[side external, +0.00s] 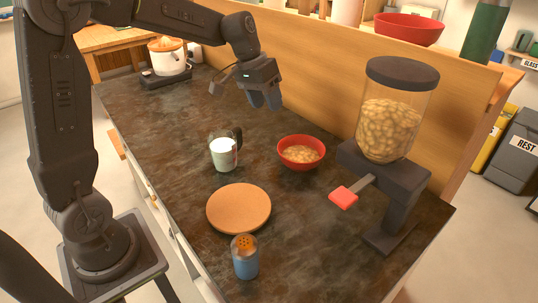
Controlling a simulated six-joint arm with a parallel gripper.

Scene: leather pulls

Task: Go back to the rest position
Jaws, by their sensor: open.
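My gripper (265,99) is open and empty. It hangs in the air above the dark countertop, fingers pointing down, behind the glass mug and the red bowl in the side external view. A red bowl (301,165) with cereal-like pieces in it stands on the counter to the right of the middle. A cereal dispenser (392,120) with a clear hopper full of pieces stands at the right. Its red-ended lever (344,197) sticks out to the left. My gripper is apart from all of these.
A glass mug (222,155) with white liquid, a round tan board (239,209) and a blue shaker with an orange top (245,258) stand on the counter (320,235). An orange-topped juicer (168,58) stands at the back left. A wooden partition (320,62) rises behind the counter.

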